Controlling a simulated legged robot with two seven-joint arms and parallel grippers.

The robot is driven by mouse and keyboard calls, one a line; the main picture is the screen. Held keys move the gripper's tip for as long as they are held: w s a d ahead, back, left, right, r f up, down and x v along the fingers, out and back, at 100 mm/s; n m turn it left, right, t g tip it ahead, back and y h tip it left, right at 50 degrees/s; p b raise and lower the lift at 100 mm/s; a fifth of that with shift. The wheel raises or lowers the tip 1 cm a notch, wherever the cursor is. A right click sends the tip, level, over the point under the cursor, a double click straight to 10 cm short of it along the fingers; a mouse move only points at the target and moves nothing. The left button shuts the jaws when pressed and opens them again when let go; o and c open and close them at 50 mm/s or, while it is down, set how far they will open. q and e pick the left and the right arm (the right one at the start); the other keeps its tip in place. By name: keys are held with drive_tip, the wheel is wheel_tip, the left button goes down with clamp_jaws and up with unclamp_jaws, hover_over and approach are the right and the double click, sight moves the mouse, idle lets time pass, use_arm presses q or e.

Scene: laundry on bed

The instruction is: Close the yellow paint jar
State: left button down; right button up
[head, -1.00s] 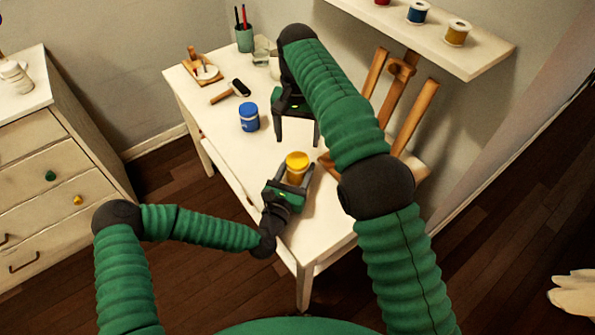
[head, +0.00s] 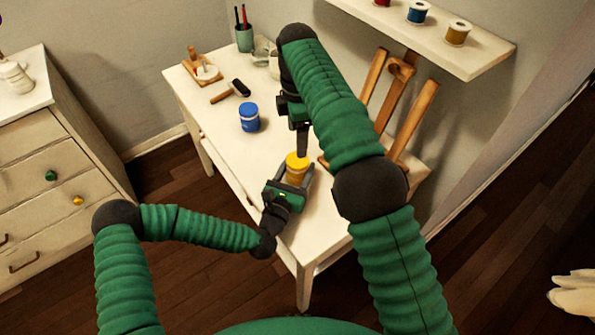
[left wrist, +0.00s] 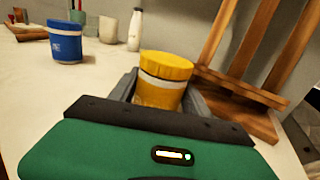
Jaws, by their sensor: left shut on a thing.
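The yellow paint jar (head: 297,169) stands upright on the table near its front corner, with a yellow lid on top. The left wrist view shows the lid and a pale band below it on the jar (left wrist: 163,80). My left gripper (head: 294,180) is shut around the jar's sides, and its fingers flank the jar in the left wrist view. My right gripper (head: 302,150) points down just behind and above the lid in the head view. Its fingers overlap edge-on, so their gap is hidden. I cannot tell whether it touches the lid.
A blue jar (head: 249,117) stands left of the right gripper. A brush-like tool (head: 231,92), a pen cup (head: 244,38) and a white bottle (left wrist: 135,29) are farther back. A wooden easel (head: 398,100) stands at the right, below a shelf (head: 440,40) with spools.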

sight(297, 159)
wheel_tip(297, 159, down, 8)
drive_tip(key=shift+f, duration=0.1)
idle(0.4)
